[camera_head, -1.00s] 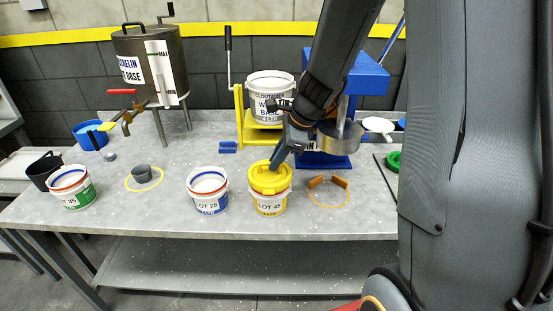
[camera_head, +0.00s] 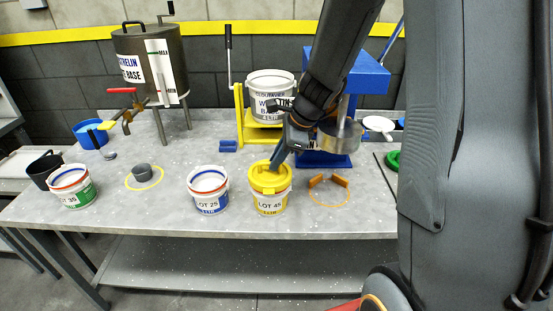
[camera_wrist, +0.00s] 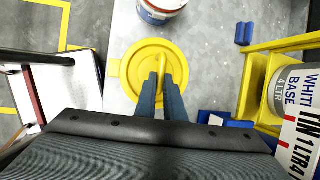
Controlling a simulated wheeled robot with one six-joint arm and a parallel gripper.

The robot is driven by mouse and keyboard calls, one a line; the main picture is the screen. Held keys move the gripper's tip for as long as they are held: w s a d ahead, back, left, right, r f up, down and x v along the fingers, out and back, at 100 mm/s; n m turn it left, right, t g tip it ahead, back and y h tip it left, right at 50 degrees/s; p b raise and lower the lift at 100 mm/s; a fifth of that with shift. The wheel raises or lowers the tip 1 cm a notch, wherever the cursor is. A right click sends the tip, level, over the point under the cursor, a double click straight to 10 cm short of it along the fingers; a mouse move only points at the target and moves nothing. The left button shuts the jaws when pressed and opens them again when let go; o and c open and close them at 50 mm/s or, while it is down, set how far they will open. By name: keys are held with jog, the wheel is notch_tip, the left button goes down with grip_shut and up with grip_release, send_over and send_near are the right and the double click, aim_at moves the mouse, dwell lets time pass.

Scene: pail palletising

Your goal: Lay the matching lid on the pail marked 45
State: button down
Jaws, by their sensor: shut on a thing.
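The pail marked 45 (camera_head: 270,207) is yellow-banded and stands upright near the front edge of the bench. A yellow lid (camera_head: 262,178) with a raised grip lies over its mouth; it also shows in the wrist view (camera_wrist: 126,82). My gripper (camera_head: 274,164) comes down from above and is shut on the lid's raised grip, as the wrist view shows, with both fingers (camera_wrist: 161,84) at the grip. The lid looks level and on the rim, but I cannot tell whether it is fully seated. The pail's inside is hidden.
A blue-banded pail marked 25 (camera_head: 208,203) stands close on the left, a green-banded pail marked 35 (camera_head: 74,198) farther left. Orange blocks (camera_head: 328,181) stand on the right by an orange ring. A blue press (camera_head: 365,80) and a tinting pail on a yellow stand (camera_head: 240,115) are behind.

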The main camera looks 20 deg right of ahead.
dwell(0.3)
jog(key=c, duration=1.2)
grip_release()
jog(key=shift+r+p, duration=3.5)
jog(key=shift+p, duration=0.15)
jog(key=s+f+n+g+h+b, duration=0.1)
jog(key=s+f+n+b, duration=0.2)
jog(key=s+n, duration=0.5)
jog(key=s+f+n+g+h+b, duration=0.1)
jog(key=s+f+n+h+b, duration=0.1)
jog(key=s+n, duration=0.7)
jog(key=f+n+b, duration=0.1)
jog(key=n+b, duration=0.1)
jog(key=n, duration=0.2)
jog(key=shift+s+f+h+b, duration=0.15)
jog(key=shift+h+b, duration=0.15)
jog(key=shift+b, duration=0.1)
